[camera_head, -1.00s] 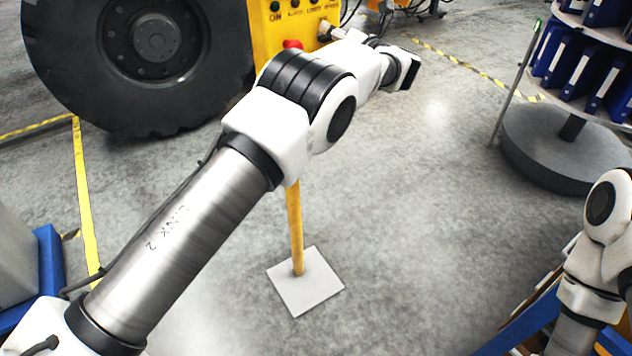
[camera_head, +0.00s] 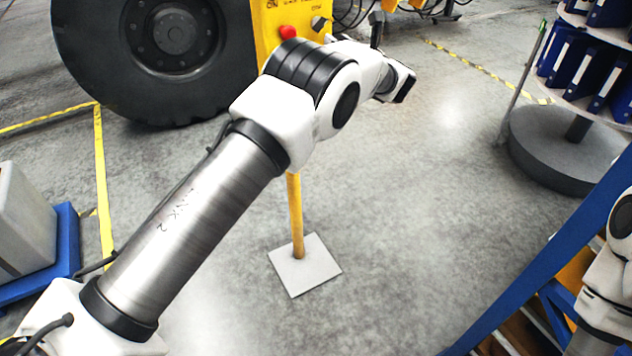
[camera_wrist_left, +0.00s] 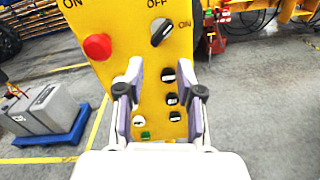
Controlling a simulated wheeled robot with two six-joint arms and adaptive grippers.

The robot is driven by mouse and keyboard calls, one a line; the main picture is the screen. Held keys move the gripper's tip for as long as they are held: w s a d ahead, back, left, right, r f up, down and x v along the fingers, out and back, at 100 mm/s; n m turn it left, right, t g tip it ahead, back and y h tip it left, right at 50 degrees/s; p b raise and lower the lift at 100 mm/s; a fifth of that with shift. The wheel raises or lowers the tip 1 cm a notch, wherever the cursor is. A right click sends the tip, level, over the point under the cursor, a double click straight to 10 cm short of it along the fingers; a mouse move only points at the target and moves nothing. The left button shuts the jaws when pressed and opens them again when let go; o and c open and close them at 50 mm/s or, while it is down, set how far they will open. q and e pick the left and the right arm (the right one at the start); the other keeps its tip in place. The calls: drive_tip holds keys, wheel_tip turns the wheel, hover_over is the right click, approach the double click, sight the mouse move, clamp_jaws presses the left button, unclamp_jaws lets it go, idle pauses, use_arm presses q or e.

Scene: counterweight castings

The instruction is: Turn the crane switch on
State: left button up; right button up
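The yellow control panel (camera_head: 268,22) stands on a yellow post with a pale base plate. In the left wrist view the panel (camera_wrist_left: 130,60) fills the middle. The crane switch, a dark rotary knob (camera_wrist_left: 162,32) with OFF above it and ON to its right, lies slanted; I cannot tell its exact setting. It also shows in the head view (camera_head: 319,23). My left gripper (camera_wrist_left: 163,88) is open and empty in front of the panel's lower part, below the knob. My right gripper is out of view.
A red button (camera_wrist_left: 97,47) sits left of the knob, and several small dark switches (camera_wrist_left: 170,98) are below. A large tyre (camera_head: 160,60) stands left of the panel. A round rack with blue binders (camera_head: 565,65) stands at right. The floor between is clear.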

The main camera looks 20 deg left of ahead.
use_arm(q)
drive_tip(key=w+a+f+m+h+b, duration=0.1)
drive_tip(key=a+f+m, duration=0.3)
drive_tip(key=f, duration=0.4)
drive_tip(key=s+f+m+h+b, duration=0.2)
drive_tip(key=s+f+m, duration=0.3)
drive_tip(key=f+m, duration=0.4)
drive_tip(key=s+f+m+h+b, duration=0.3)
drive_tip(key=s+f+m, duration=0.3)
drive_tip(key=f, duration=1.1)
drive_tip(key=m, duration=0.3)
drive_tip(key=shift+a+f+h, duration=0.35)
drive_tip(key=shift+f+h, duration=0.05)
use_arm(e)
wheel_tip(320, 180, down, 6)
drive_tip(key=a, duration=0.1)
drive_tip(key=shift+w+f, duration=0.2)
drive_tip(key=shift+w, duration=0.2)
use_arm(q)
drive_tip(key=shift+s, duration=0.1)
